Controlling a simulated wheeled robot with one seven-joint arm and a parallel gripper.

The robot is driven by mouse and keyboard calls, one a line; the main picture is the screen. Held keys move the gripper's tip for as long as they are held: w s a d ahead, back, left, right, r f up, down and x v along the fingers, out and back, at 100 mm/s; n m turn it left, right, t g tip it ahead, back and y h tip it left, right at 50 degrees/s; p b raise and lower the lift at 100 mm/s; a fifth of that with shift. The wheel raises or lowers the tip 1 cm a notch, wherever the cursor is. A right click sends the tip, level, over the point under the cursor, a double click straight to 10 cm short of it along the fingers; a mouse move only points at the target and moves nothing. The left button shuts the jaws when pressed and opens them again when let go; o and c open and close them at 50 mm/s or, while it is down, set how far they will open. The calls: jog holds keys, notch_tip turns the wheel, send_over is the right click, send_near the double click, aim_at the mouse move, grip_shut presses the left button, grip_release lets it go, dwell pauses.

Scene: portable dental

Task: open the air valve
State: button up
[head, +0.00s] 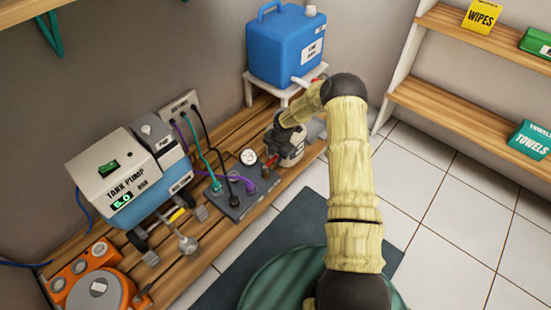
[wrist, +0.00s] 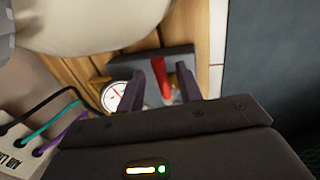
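The air valve shows in the wrist view as a red lever (wrist: 160,78) on a brass-coloured fitting. My gripper (wrist: 158,72) is open, with one dark finger on each side of the lever and visible gaps between. A round white pressure gauge (head: 248,157) sits left of the valve. It also shows in the wrist view (wrist: 113,96).
A grey block with hoses (head: 238,203) lies on the wooden bench (head: 190,263), in front of the valve. The tank pump (head: 112,170) stands left. A blue water tank (head: 284,50) on a white stand is behind my arm. Shelves are at right.

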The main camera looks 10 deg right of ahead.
grip_shut()
